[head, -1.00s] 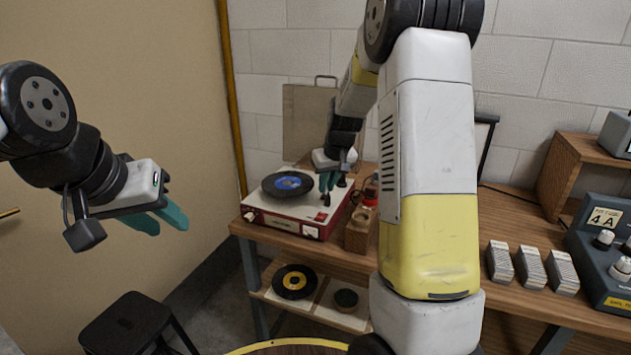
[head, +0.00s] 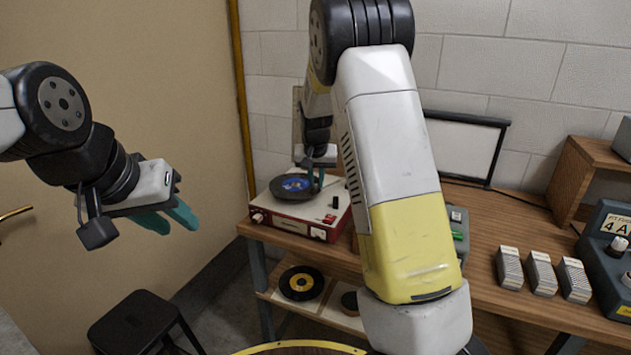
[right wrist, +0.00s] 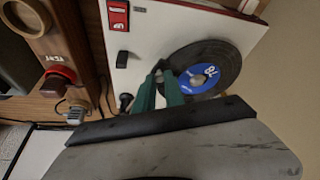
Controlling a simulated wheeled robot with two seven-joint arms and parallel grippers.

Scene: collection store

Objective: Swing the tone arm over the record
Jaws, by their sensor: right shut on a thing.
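The record player (head: 312,217) is white on top with a red front and stands on the wooden bench. A black record with a blue label (head: 296,185) lies on it; the record also shows in the right wrist view (right wrist: 232,58). My right gripper (head: 317,190) is at the record's right edge. Its teal fingers (right wrist: 164,76) are shut on a small dark piece, the tone arm's end (right wrist: 158,67), beside the record's rim. The rest of the tone arm is mostly hidden by the fingers. My left gripper (head: 181,230) hangs open and empty at the left, away from the bench.
My right arm hides the bench just right of the player. A shelf below holds another record (head: 301,283). A black stool (head: 133,322) stands at lower left.

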